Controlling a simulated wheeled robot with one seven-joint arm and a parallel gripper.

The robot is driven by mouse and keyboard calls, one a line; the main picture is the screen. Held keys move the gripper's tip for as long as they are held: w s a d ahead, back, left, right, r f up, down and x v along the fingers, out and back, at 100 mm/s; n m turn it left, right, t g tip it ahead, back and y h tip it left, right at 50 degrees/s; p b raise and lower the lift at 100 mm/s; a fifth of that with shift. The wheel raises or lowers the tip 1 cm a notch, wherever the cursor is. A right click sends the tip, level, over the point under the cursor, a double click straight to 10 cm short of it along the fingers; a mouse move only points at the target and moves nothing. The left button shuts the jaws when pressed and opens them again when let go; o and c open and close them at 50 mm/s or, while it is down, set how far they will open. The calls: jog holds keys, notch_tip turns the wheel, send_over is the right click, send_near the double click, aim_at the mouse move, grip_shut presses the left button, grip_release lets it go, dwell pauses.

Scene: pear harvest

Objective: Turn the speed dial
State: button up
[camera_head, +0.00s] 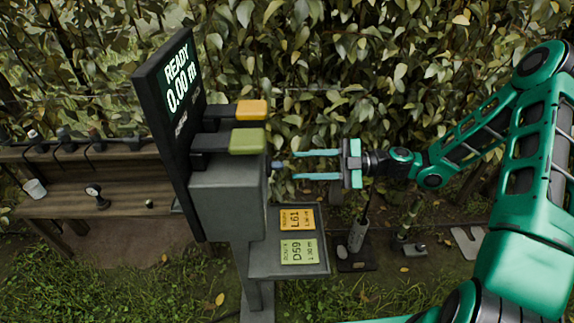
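A small dark blue-grey knob (278,165), which looks like the speed dial, sticks out from the right side of a grey control box (228,200). My gripper (295,165) comes in from the right with its two teal fingers level and spread apart. The fingertips end just right of the knob, one above and one below its height in the picture. Nothing shows between the fingers. I cannot tell the exact gap in depth, and no dial markings are legible.
A black screen (178,85) reading "READY 0.00 m" stands on the box. An orange paddle (251,110) and a green paddle (247,141) jut out above the knob. A tray (262,262) with two labels lies below. A wooden bench (125,200) stands left; a leafy hedge is behind.

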aim_at(275, 166)
jog(key=a, duration=0.4)
jog(key=shift+w+a, duration=0.1)
jog(key=shift+a, duration=0.25)
grip_shut()
